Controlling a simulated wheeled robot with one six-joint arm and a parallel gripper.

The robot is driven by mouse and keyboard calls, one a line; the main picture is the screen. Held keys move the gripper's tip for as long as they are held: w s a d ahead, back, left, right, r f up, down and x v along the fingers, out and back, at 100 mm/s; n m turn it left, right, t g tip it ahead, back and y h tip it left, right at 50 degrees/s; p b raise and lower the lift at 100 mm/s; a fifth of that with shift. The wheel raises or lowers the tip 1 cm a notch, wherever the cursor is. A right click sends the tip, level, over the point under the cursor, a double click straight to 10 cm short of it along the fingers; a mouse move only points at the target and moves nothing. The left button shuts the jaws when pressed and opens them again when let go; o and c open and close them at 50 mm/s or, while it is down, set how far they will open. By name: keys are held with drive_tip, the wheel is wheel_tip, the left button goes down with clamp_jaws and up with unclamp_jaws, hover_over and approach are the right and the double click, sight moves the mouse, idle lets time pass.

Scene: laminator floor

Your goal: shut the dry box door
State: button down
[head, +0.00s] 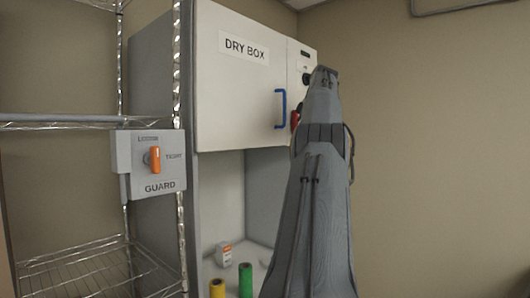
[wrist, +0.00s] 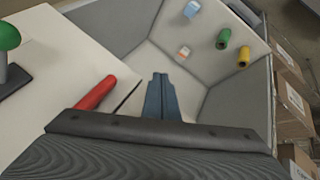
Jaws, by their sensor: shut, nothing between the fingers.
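The dry box door (head: 238,85) is a white panel lettered DRY BOX. It covers the upper front of the grey cabinet. A blue handle (head: 280,108) stands near its right edge. I see no clear gap between the door and the control strip beside it. My arm rises right of the door in the head view, and my fingers cannot be made out there. In the wrist view my gripper (wrist: 161,82) is shut and empty, over the cabinet's open lower bay. A red lever (wrist: 96,93) lies left of the fingers; it also shows beside my arm in the head view (head: 294,121).
The open bay holds a small white box (head: 223,254), a green spool (head: 245,279) and a yellow spool (head: 217,288). A wire rack (head: 85,272) and a GUARD switch box (head: 150,165) stand at left. Cardboard boxes (wrist: 289,92) show at right in the wrist view.

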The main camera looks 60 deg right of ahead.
drive_tip(key=s+a+r+b, duration=0.2)
drive_tip(key=s+a+b, duration=0.4)
drive_tip(key=s+b, duration=0.3)
drive_tip(key=shift+s+r+b, duration=0.2)
drive_tip(key=shift+s+b, duration=0.15)
drive_tip(key=shift+s, duration=1.4)
